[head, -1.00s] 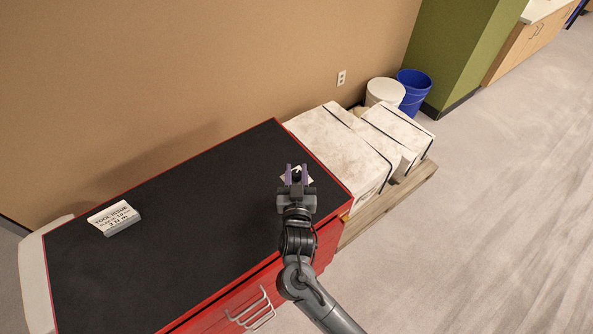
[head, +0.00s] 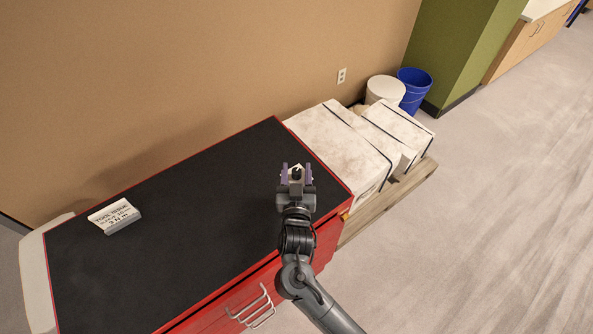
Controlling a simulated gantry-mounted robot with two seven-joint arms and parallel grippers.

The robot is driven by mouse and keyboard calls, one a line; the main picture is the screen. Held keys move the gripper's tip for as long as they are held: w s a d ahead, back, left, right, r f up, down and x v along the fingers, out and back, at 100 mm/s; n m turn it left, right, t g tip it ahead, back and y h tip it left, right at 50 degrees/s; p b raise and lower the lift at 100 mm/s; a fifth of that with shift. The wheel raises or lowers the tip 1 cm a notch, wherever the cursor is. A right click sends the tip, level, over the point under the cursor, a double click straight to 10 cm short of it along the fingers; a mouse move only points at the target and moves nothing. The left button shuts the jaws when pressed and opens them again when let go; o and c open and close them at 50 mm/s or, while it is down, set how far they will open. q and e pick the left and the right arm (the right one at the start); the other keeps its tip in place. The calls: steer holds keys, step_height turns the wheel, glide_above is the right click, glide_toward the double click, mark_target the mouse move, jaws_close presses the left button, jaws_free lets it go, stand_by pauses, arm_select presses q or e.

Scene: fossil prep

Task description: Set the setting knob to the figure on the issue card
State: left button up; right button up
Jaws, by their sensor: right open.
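The issue card (head: 115,216) is a small white tent-shaped sign at the left of the black bench top. Its small print seems to read "TOOL ISSUE" at the top and "3 N m" at the bottom, with an unclear line between. The setting knob (head: 297,171) seems to be the small dark part on a white piece near the bench's right end. My right gripper (head: 297,174) is open, with one purple finger on each side of it. I cannot tell whether the fingers touch it, and the gripper body hides its near side. My left gripper is out of view.
The black bench top (head: 180,215) on the red cabinet is otherwise clear. White strapped blocks (head: 345,150) stand on a wooden pallet just right of it. A white bucket (head: 384,92) and a blue bin (head: 413,90) stand behind, by the wall.

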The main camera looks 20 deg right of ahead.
steer(key=v, duration=1)
steer(key=shift+s, duration=0.25)
steer(key=shift+f, duration=0.1)
stand_by(0.4)
